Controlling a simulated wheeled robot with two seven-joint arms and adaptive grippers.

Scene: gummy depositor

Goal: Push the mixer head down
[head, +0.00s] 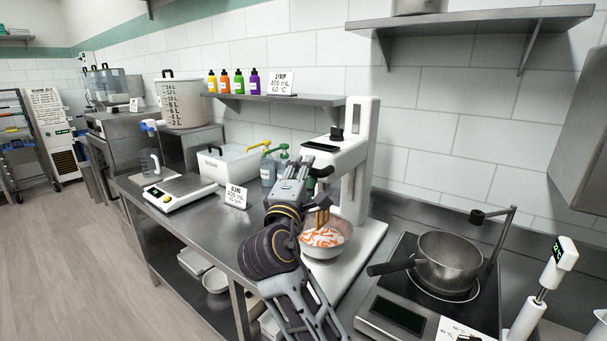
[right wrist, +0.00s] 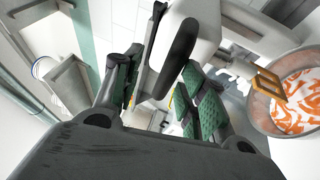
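The white mixer (head: 362,150) stands on the counter with its mixer head (head: 345,157) raised above a metal bowl (head: 342,250). A tan beater (head: 322,212) hangs at the bowl's upper edge; it also shows in the right wrist view (right wrist: 268,86). The bowl (right wrist: 262,118) holds orange and white contents. My right gripper (head: 300,180) is beside the front of the mixer head. In the right wrist view its green-padded fingers (right wrist: 160,92) are apart, with a dark, rounded part of the mixer (right wrist: 180,58) between or just beyond them. Contact is unclear. My left gripper is out of view.
A pot (head: 447,262) sits on a hot plate (head: 400,312) right of the mixer. A label card (head: 237,196), pump bottles (head: 268,170), a white container (head: 228,165) and a scale (head: 180,191) stand to the left. A shelf (head: 280,99) is behind.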

